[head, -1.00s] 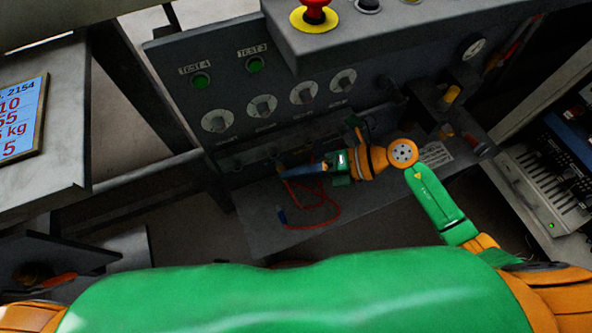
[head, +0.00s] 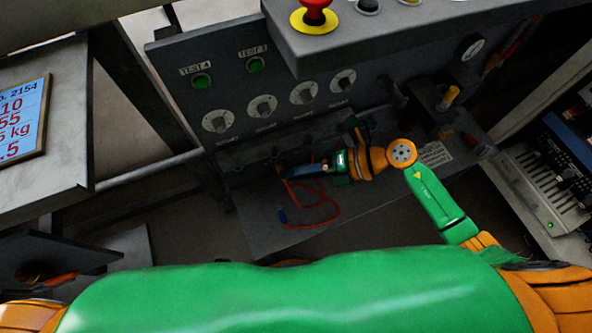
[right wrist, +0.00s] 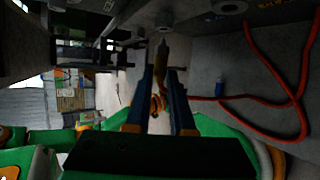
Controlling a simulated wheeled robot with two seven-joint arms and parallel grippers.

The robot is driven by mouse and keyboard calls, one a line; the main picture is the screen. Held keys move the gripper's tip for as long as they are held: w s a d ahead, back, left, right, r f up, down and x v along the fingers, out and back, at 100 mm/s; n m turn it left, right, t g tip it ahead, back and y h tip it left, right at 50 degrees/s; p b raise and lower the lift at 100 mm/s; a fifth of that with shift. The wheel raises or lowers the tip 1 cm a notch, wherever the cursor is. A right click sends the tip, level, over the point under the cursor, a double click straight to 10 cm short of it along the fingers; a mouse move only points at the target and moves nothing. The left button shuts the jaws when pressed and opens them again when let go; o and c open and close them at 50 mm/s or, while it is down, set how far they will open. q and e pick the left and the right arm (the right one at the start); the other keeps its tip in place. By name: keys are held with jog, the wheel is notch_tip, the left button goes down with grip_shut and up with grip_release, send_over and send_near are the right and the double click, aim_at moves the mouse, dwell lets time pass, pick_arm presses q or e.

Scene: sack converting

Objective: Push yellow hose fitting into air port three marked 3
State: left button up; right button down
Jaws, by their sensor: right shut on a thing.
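My right gripper (head: 284,173) reaches left along the low front face of the grey machine. In the right wrist view its two dark blue fingers (right wrist: 165,95) are shut on the yellow hose fitting (right wrist: 160,60), which looks dull yellow-brown with a grey tip. The tip points at a round port (right wrist: 165,20) on the dark panel and is close to it. I cannot tell whether they touch. The port's number is not readable. In the head view the fitting is hidden at the fingertips. My left gripper is not in view.
A red hose (head: 325,198) loops over the grey shelf (head: 262,232), with a blue end piece (head: 282,216) lying there. Several round dials (head: 262,106) and green buttons (head: 202,81) sit on the panel above. A red emergency button (head: 315,8) is higher up. A screen (head: 22,120) stands left.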

jog(key=shift+w, duration=0.2)
dwell(0.3)
jog(key=shift+w+a+b, duration=0.3)
jog(key=shift+w+b, duration=0.2)
jog(key=shift+w, duration=0.3)
jog(key=c, duration=0.7)
grip_release()
